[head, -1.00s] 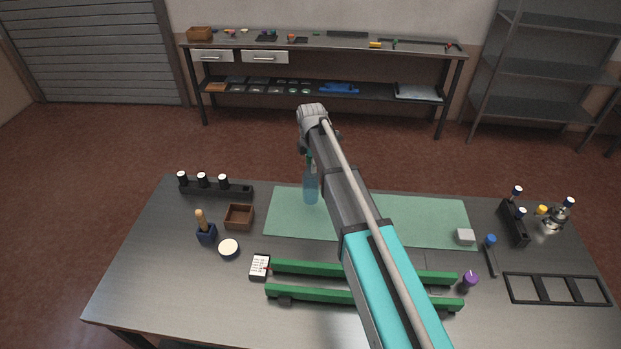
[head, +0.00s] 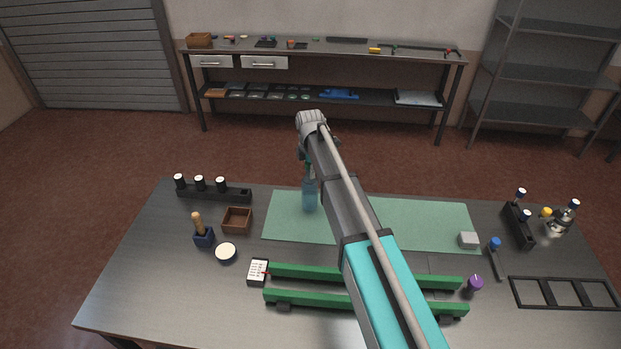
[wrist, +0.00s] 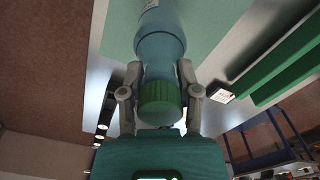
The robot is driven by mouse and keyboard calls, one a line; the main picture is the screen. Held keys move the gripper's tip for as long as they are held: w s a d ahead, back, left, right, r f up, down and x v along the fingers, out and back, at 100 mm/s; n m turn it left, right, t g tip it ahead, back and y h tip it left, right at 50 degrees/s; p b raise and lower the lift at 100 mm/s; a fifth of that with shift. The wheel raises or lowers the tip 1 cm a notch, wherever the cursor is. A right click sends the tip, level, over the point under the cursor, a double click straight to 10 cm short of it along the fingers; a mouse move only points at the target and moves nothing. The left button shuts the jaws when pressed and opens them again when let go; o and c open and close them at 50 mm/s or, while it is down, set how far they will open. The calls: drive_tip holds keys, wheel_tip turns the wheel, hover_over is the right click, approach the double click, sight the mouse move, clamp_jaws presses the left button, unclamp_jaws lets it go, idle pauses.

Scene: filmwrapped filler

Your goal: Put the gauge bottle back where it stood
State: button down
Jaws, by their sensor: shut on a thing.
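The gauge bottle, blue and translucent with a green cap (wrist: 160,101), is upright in my gripper (wrist: 160,92). In the head view the bottle (head: 309,198) shows left of my arm, over the left part of the green mat (head: 410,225). My gripper's fingers close on both sides of its neck below the cap. In the head view the gripper is mostly hidden by my own arm. I cannot tell whether the bottle's base touches the mat.
Left of the mat are a black rack (head: 237,195) with white-capped vials, a wooden tray (head: 237,220), a brush pot (head: 203,236) and a round white-topped tin (head: 226,252). Green rails (head: 300,299) lie in front. A grey block (head: 468,240) sits on the mat's right end.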

drive_tip(key=shift+f+b, duration=0.55)
drive_tip(key=shift+f, duration=0.5)
drive_tip(key=shift+c, duration=1.5)
unclamp_jaws()
drive_tip(key=shift+r, duration=0.2)
wheel_tip(320, 180, up, 12)
drive_tip(key=p, duration=1.2)
drive_tip(key=shift+s, duration=0.1)
